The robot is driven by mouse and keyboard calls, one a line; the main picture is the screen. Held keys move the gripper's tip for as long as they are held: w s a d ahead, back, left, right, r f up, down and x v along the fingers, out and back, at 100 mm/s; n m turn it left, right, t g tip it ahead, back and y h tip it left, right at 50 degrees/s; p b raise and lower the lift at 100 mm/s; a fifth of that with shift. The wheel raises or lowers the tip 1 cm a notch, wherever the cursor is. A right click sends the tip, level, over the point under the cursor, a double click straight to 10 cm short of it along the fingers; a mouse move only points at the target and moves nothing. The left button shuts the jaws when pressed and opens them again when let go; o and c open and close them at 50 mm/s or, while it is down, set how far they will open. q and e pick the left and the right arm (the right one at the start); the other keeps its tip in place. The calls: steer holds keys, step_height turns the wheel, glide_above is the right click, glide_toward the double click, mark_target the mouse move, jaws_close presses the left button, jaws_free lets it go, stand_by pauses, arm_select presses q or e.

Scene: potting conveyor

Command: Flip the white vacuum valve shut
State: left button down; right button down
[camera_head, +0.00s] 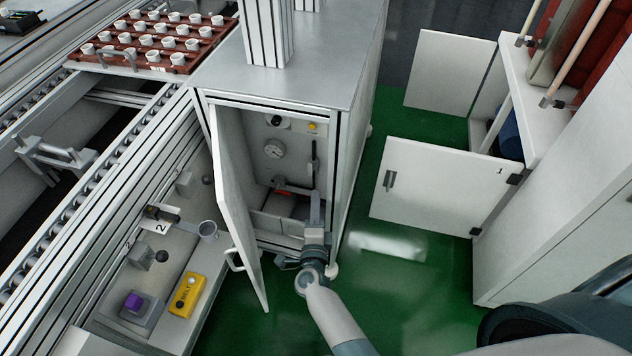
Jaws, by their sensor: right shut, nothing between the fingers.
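My right gripper (316,200) reaches from below into the open cabinet (352,125). It is shut and empty, with its tip in front of the right part of the interior. A dark upright lever or handle (315,153) is above the tip, on the right of the back panel. A red part (282,192) lies low inside, left of the gripper. I cannot make out a white vacuum valve for certain; the gripper and arm hide part of the lower interior. My left gripper is not in view.
The cabinet's door (232,190) stands open left of my arm. A conveyor (60,215) runs along the left, with a brown tray (125,62) of white pots behind. A yellow control box (187,294) is at lower left. Green floor (400,270) is clear on the right, before an open white door (430,190).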

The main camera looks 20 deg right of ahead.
mark_target(311, 166)
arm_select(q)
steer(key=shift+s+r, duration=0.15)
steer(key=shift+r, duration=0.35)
arm_select(e)
steer(key=x, duration=1)
